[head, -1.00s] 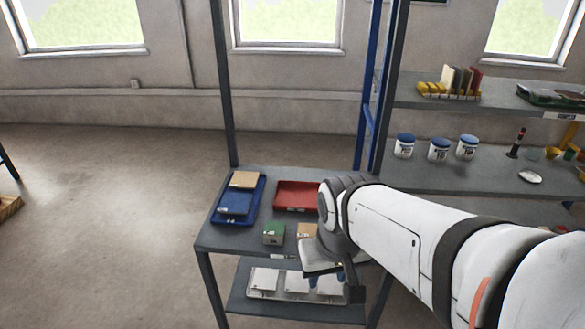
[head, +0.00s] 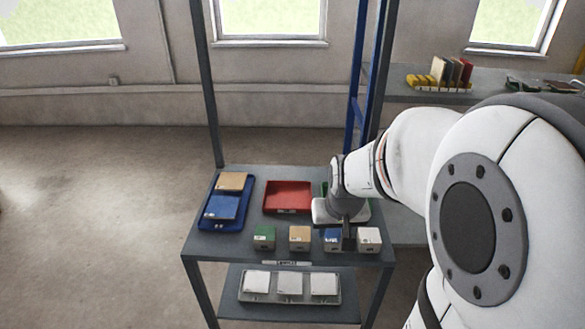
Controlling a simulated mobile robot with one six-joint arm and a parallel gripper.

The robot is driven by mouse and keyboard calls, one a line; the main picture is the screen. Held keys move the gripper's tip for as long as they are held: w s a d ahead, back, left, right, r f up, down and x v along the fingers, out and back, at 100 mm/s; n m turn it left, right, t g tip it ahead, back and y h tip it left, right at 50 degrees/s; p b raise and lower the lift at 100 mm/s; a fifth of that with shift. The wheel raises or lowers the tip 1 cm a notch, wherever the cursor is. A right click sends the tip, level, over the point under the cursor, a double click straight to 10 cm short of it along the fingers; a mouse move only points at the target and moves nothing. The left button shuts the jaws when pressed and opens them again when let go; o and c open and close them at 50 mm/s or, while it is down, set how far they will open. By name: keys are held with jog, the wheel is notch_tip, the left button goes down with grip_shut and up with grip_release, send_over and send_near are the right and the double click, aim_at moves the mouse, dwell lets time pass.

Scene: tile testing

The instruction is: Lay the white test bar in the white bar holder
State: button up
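A small white block-like piece (head: 369,240) with a dark mark on its front stands at the right end of a row on the shelf's front part. It may be the white bar holder; I cannot tell for sure. I cannot make out the white test bar. My gripper (head: 347,240) points down over the front right of the shelf, between the blue piece (head: 331,241) and the white one. Its dark fingers are small and partly merge with the things behind, so its opening and any held thing are unclear.
A green piece (head: 264,239) and a tan piece (head: 299,239) continue the row leftward. Behind are a blue tray (head: 208,222) with tiles, a red tray (head: 289,196) and a mostly hidden green tray. White tiles lie in a tray (head: 275,297) on the lower shelf.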

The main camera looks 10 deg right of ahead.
jog(key=shift+m+t+h, duration=0.3)
jog(key=shift+m, duration=0.3)
jog(key=w+d+f, duration=0.2)
jog(key=d+f, duration=0.1)
jog(key=w+d+f, duration=0.3)
jog(key=shift+w+d, duration=0.3)
jog(key=shift+d, duration=0.05)
jog(key=x, duration=0.5)
jog(key=shift+w+f+b, duration=0.15)
jog(key=shift+f+b, duration=0.2)
jog(key=shift+b, duration=0.05)
grip_shut()
